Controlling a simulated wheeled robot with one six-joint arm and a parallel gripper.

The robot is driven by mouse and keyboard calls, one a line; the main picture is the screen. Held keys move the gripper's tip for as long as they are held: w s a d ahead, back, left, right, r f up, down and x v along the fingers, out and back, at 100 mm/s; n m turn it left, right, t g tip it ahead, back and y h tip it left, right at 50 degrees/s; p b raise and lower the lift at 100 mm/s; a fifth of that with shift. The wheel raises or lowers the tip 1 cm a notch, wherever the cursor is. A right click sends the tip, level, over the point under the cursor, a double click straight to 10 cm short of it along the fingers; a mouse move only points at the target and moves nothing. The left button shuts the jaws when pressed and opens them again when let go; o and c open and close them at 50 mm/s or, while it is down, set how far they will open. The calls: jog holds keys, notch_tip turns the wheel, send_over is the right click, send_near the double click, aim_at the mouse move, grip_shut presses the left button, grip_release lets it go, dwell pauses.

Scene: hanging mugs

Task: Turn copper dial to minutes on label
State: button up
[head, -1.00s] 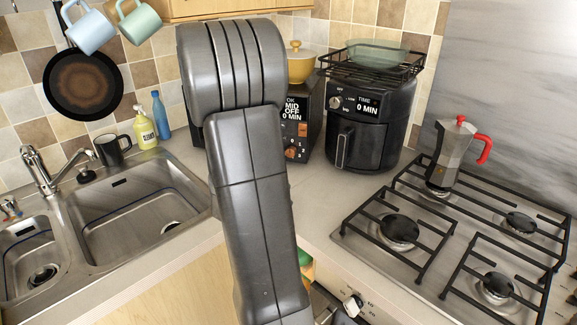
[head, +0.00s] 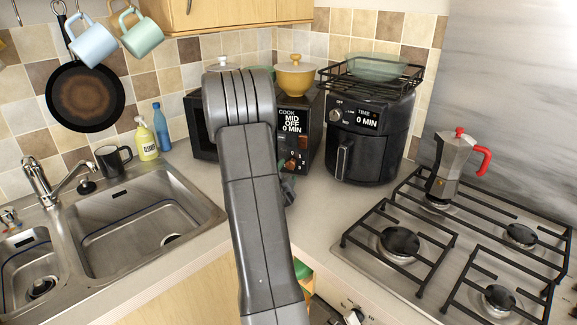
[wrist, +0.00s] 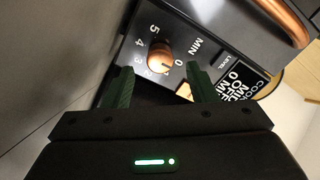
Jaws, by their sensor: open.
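The copper dial (wrist: 160,57) is on the black front panel of the microwave (head: 302,140), with printed numbers from 0 to 5 and the word MIN around it. It also shows small in the head view (head: 290,165). The microwave's display (head: 292,121) reads COOK, MID, OFF, 0 MIN; it shows partly in the wrist view (wrist: 241,83). My gripper (wrist: 159,84) is open, its two green fingers apart and just short of the dial, one towards each side of it. In the head view my arm hides most of the gripper.
A copper handle (wrist: 285,20) curves near the panel. An air fryer (head: 368,130) showing 0 MIN stands right of the microwave. A yellow pot (head: 295,76) sits on top. The hob (head: 430,245) with a moka pot (head: 452,165) is at right, the sink (head: 135,230) at left.

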aim_at(290, 167)
jog(key=shift+x, duration=1.5)
jog(key=shift+c, duration=0.2)
jog(key=c, duration=0.9)
jog(key=shift+f, duration=0.1)
jog(key=shift+c, duration=0.2)
jog(key=shift+f+m+b, duration=0.1)
jog(key=shift+m+b, duration=0.2)
jog(key=shift+b, duration=0.25)
